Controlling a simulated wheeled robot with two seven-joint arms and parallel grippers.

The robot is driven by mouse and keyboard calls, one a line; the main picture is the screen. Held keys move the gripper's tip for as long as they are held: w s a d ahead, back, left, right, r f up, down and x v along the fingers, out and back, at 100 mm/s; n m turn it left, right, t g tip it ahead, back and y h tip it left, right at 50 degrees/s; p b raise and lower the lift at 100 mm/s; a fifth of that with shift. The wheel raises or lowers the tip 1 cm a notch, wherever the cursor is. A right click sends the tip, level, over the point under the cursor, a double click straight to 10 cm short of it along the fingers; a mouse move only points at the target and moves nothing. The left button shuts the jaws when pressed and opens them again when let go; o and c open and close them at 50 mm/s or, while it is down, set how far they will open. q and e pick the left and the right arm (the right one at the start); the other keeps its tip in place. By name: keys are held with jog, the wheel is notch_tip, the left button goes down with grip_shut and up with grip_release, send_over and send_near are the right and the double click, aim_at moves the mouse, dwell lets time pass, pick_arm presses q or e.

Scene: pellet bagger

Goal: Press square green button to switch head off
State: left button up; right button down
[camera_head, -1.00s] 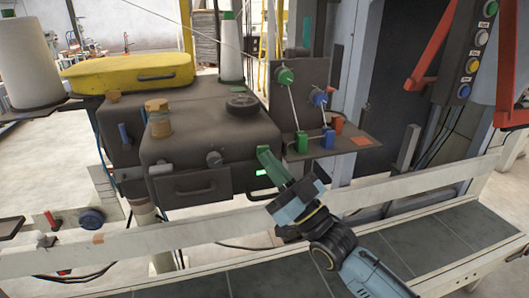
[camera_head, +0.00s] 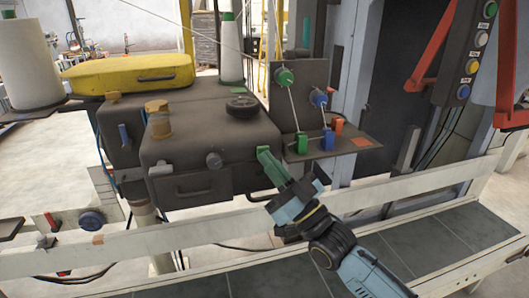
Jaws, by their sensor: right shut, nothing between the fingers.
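The dark grey machine head (camera_head: 195,146) stands left of centre, with a handle and a round knob on its front. My right gripper (camera_head: 262,152) reaches in from the lower right. Its green fingers are shut with nothing between them, and the tips are at the head's right front corner. I cannot tell whether they touch it. No square green button shows apart from the green fingers; it may be hidden behind them. No green light shows on the head's front. My left gripper is not in view.
A bracket (camera_head: 335,151) right of the head carries green, blue and orange parts with taut threads. A pale rail (camera_head: 215,236) crosses in front, below the head. A button panel (camera_head: 472,50) is at upper right. A yellow cover (camera_head: 110,74) lies behind the head.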

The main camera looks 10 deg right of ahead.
jog(key=shift+s+p, duration=0.35)
jog(key=shift+s, duration=0.45)
jog(key=s+p, duration=0.3)
jog(key=s, duration=0.3)
jog(key=shift+d, duration=0.15)
dwell(1.0)
